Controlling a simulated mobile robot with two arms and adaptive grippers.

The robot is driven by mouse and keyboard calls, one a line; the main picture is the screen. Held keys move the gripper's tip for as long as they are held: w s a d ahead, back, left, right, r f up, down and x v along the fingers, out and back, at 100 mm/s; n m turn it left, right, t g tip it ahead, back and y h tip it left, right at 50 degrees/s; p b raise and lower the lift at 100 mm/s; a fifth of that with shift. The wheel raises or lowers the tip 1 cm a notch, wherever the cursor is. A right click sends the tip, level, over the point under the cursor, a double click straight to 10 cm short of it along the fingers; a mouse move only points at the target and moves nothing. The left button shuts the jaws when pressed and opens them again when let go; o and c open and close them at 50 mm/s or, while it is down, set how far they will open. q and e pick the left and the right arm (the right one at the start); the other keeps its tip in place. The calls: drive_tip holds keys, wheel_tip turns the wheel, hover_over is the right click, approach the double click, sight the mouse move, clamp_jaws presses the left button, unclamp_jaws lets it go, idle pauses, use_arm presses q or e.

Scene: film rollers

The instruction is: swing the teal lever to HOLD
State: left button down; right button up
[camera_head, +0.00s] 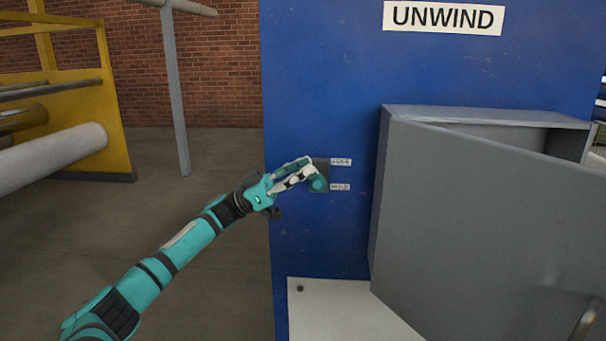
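The teal lever (318,184) is on a small dark grey plate on the blue panel. Its round end shows at the lower part of the plate. Two small white labels sit right of the plate: the lower one (340,187) appears to read HOLD, and the upper one (341,162) is too small to read surely. My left gripper (306,169) reaches in from the left, its fingertips at the plate's left side, at or touching the lever. The fingers cover part of the lever, so its angle and any grip are unclear. My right gripper is out of view.
The blue panel (320,80) carries an UNWIND sign (442,18). A grey cabinet (440,220) with its door ajar juts out right of the lever. A white surface (345,312) lies below. A yellow frame with rollers (55,148) stands at left; the floor between is clear.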

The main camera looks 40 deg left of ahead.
use_arm(q)
wheel_tip(320, 180, down, 9)
drive_tip(key=m+g+h+b, duration=0.1)
drive_tip(key=m+g+b, duration=0.6)
drive_tip(key=m+b, duration=0.2)
drive_tip(key=shift+s+d+f+m+h+b, duration=0.2)
drive_tip(key=shift+s+d+m+h+b, duration=0.15)
drive_tip(key=shift+m, duration=0.55)
